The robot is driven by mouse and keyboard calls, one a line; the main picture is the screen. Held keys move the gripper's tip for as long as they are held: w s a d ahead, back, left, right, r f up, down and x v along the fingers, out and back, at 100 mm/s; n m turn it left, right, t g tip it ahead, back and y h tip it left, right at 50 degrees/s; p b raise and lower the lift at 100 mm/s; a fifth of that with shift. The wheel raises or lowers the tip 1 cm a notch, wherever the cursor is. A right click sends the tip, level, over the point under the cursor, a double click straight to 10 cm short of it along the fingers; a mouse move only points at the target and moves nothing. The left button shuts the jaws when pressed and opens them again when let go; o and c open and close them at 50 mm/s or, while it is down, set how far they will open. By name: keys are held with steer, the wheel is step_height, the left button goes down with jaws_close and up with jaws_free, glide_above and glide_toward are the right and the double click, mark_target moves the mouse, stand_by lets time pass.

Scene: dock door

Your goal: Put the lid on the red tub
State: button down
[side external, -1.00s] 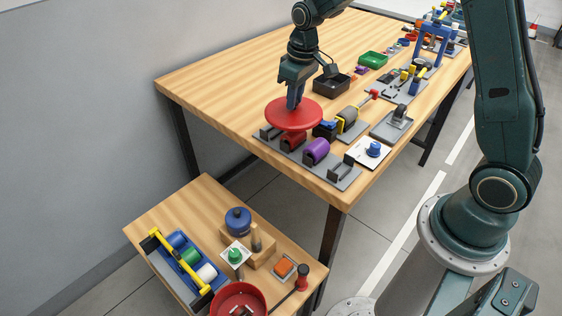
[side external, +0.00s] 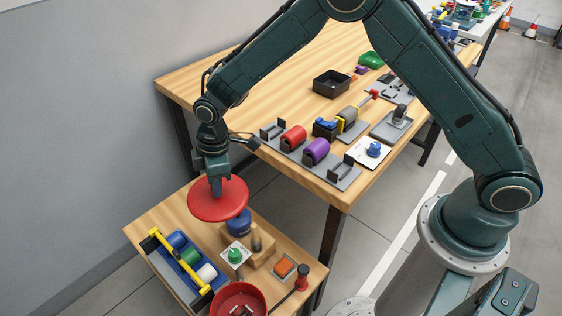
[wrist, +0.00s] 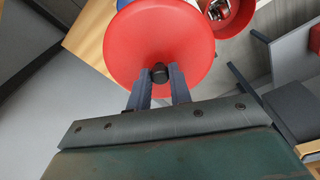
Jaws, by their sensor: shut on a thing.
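The red lid (side external: 217,203) is a round disc held by its dark knob. It also shows in the wrist view (wrist: 165,38), with the black knob between the two fingers. My gripper (side external: 217,190) is shut on the knob and holds the lid above the back part of the low table. The red tub (side external: 238,298) stands at the front of the low table, open at the top, with small things inside. In the wrist view the tub (wrist: 232,22) is at the top, partly hidden behind the lid. The lid is apart from the tub.
On the low table (side external: 150,218) stand a blue knobbed pot (side external: 238,222) on a wooden block, a blue tray with coloured rollers and a yellow handle (side external: 181,262), a green-knobbed piece (side external: 235,255) and an orange block (side external: 284,268). The high table (side external: 270,80) rises behind.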

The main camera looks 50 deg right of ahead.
steer(key=s+a+f+n, duration=0.4)
steer(key=s+a+f, duration=0.1)
steer(key=s+f, duration=0.2)
steer(key=s+a+f+n+g, duration=0.1)
steer(key=s+a+f+n, duration=0.4)
steer(key=s+f, duration=0.3)
steer(key=shift+s+a, duration=0.6)
steer(key=shift+a, duration=0.2)
steer(key=shift+f, duration=0.3)
steer(key=shift+f, duration=2.9)
steer(key=shift+f, duration=0.2)
steer(key=c, duration=0.7)
jaws_free()
